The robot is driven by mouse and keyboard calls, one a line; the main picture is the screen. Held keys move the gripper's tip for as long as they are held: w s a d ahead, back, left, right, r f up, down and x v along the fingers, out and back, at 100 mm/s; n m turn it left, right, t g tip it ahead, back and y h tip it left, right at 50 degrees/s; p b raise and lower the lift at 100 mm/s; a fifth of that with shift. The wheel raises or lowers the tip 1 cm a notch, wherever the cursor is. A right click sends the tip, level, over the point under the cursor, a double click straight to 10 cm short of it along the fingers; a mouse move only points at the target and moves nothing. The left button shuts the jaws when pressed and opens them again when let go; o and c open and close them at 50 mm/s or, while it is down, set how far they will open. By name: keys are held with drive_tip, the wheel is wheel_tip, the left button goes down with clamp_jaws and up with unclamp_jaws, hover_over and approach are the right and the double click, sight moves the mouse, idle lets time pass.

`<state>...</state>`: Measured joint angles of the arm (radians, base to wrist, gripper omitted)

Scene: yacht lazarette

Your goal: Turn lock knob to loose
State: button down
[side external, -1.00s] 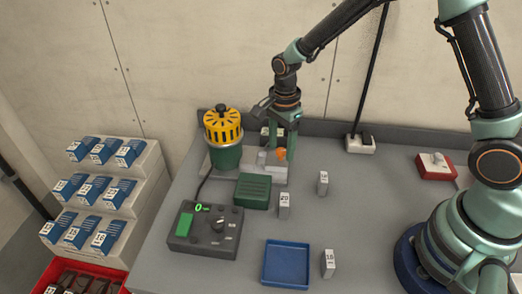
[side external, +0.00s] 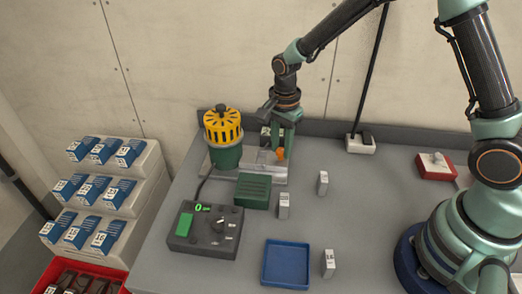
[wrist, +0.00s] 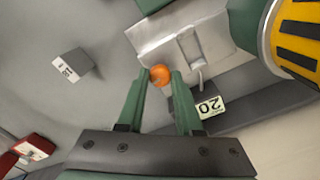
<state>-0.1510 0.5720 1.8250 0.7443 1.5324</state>
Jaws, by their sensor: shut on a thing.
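The lock knob (side external: 281,154) is a small orange knob on a pale grey fixture (side external: 270,172) at the back of the bench. In the wrist view the orange knob (wrist: 160,74) sits between my fingertips, by the fixture's light plate (wrist: 165,32). My gripper (side external: 279,153) points down over it and is shut on it; the wrist view shows my gripper (wrist: 160,77) with a finger on each side. No pointer or mark on the knob can be made out. A tag reading 20 (wrist: 210,107) is beside the fixture, upside down in the wrist view.
A yellow-topped green canister (side external: 223,135) stands close left of the fixture. A green box (side external: 253,191), numbered grey blocks (side external: 284,206), a control box (side external: 205,230) and a blue tray (side external: 287,263) lie in front. The bench right of centre is mostly clear.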

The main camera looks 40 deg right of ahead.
drive_tip(key=n, duration=1.1)
drive_tip(key=shift+n, duration=0.3)
drive_tip(key=shift+r+n, duration=0.1)
drive_tip(key=shift+n, duration=1.9)
drive_tip(key=c, duration=0.6)
unclamp_jaws()
